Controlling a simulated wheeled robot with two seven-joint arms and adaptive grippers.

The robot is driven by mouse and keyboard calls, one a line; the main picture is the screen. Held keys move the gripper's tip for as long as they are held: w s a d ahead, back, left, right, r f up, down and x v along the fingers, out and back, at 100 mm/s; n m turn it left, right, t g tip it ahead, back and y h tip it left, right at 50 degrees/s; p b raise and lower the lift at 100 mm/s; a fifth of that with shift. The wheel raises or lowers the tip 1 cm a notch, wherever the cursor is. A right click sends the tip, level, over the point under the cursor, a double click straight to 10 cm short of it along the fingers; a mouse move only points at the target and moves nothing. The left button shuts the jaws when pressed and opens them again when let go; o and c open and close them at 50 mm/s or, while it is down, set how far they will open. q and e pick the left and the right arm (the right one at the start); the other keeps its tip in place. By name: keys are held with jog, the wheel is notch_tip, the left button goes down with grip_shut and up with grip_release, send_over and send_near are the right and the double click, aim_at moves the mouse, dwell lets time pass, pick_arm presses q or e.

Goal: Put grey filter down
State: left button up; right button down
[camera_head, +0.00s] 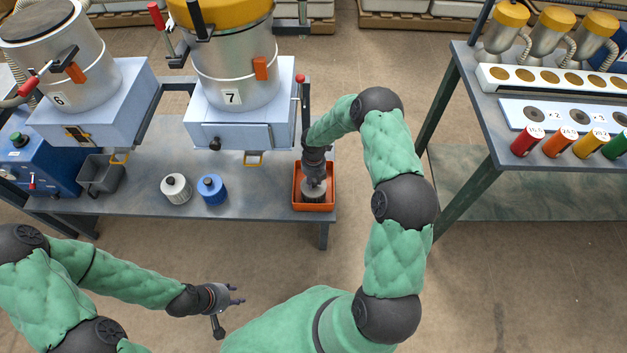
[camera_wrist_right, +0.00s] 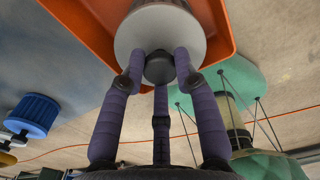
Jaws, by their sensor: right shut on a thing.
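The grey filter (camera_head: 314,193) is in the orange tray (camera_head: 315,207) at the right end of the table. My right gripper (camera_head: 314,184) reaches down over the tray and is shut on the filter's top. In the right wrist view, the purple fingers close around the dark knob of the grey filter (camera_wrist_right: 160,30), with the orange tray (camera_wrist_right: 95,25) around it. Whether the filter touches the tray's bottom cannot be told. My left gripper (camera_head: 236,295) is in front of the table, away from it, with its fingers spread and empty.
A white filter (camera_head: 175,189) and a blue filter (camera_head: 212,190) stand on the table left of the tray. Machines 6 and 7 (camera_head: 232,97) rise behind. A grey bin (camera_head: 100,176) stands at the left. A second table (camera_head: 480,120) at the right holds coloured cylinders.

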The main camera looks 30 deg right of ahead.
jog(key=shift+f, duration=0.1)
jog(key=c, duration=0.9)
grip_release()
